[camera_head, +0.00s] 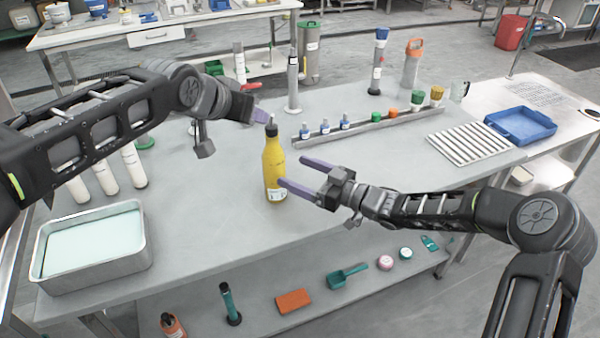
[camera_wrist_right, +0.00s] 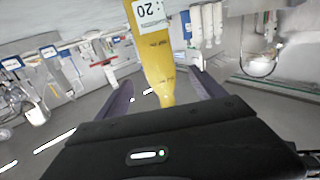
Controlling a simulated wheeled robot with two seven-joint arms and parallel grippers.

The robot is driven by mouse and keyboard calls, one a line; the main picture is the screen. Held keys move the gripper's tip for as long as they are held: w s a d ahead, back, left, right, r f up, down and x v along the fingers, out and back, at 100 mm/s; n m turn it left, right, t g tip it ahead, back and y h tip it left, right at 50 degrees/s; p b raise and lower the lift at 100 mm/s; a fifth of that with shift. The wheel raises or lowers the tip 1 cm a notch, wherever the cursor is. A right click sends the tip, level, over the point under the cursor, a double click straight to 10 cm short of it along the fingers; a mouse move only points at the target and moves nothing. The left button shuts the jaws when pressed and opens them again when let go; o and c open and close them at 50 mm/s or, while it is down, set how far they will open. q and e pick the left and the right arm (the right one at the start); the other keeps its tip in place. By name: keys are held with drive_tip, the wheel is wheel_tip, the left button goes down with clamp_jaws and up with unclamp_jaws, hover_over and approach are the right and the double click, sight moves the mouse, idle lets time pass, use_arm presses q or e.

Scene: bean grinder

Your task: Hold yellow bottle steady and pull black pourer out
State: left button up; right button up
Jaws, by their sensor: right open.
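A yellow bottle (camera_head: 273,165) stands upright on the grey table, with a pale label near its base. A black pourer (camera_head: 271,130) sits in its top. My right gripper (camera_head: 291,171) is open; its purple fingers point at the bottle from the right, one overlapping its lower edge. In the right wrist view the bottle (camera_wrist_right: 151,50) shows upside down between the two spread fingers (camera_wrist_right: 165,93); I cannot make out the pourer there. My left gripper (camera_head: 261,116) is close to the pourer at upper left. Its finger gap is hidden, and contact is unclear.
A rack (camera_head: 365,124) with small bottles stands behind. A striped tray (camera_head: 468,144) and a blue tray (camera_head: 521,125) lie at right. A metal pan (camera_head: 92,284) and white cylinders (camera_head: 105,178) are at left. The table around the yellow bottle is clear.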

sight(283, 166)
drive_tip(key=shift+x, duration=3.9)
drive_tip(key=shift+c, duration=0.5)
